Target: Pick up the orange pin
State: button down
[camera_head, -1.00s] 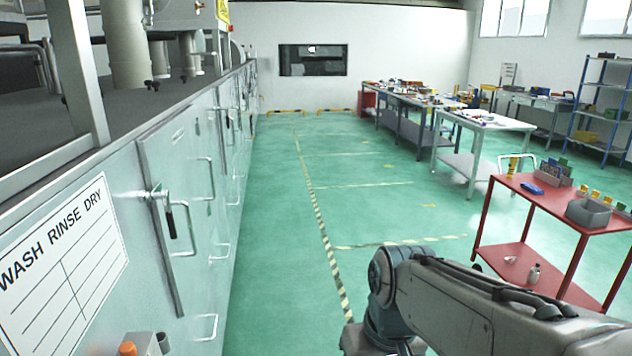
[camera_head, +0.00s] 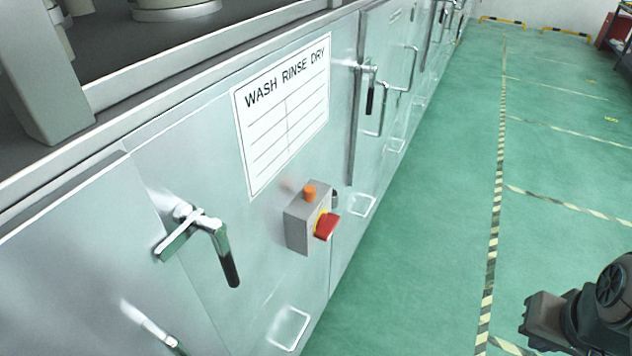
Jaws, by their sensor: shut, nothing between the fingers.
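The only orange piece I see is a small upright cylinder (camera_head: 309,194) on top of a grey control box (camera_head: 297,226). The box is fixed to the front of the pale metal washing machine. I cannot tell whether this cylinder is a loose pin or part of the box. A red switch handle (camera_head: 327,226) on a yellow plate is on the box's right face. Part of my arm shows at the lower right, well apart from the box. My gripper's fingers are not visible.
The machine's front (camera_head: 220,120) fills the left side, with a WASH RINSE DRY sign (camera_head: 285,115). A door lever (camera_head: 225,255) and several handles stick out. The green floor (camera_head: 440,200) with striped tape lines is clear. Yellow-black barriers (camera_head: 500,21) stand far back.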

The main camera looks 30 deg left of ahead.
aim_at(309, 191)
jog(key=u, duration=1.7)
jog(key=k, duration=1.05)
jog(key=z, duration=1.35)
jog(key=i, duration=1.85)
jog(key=u, duration=1.15)
jog(key=i, duration=0.45)
jog(key=u, duration=0.55)
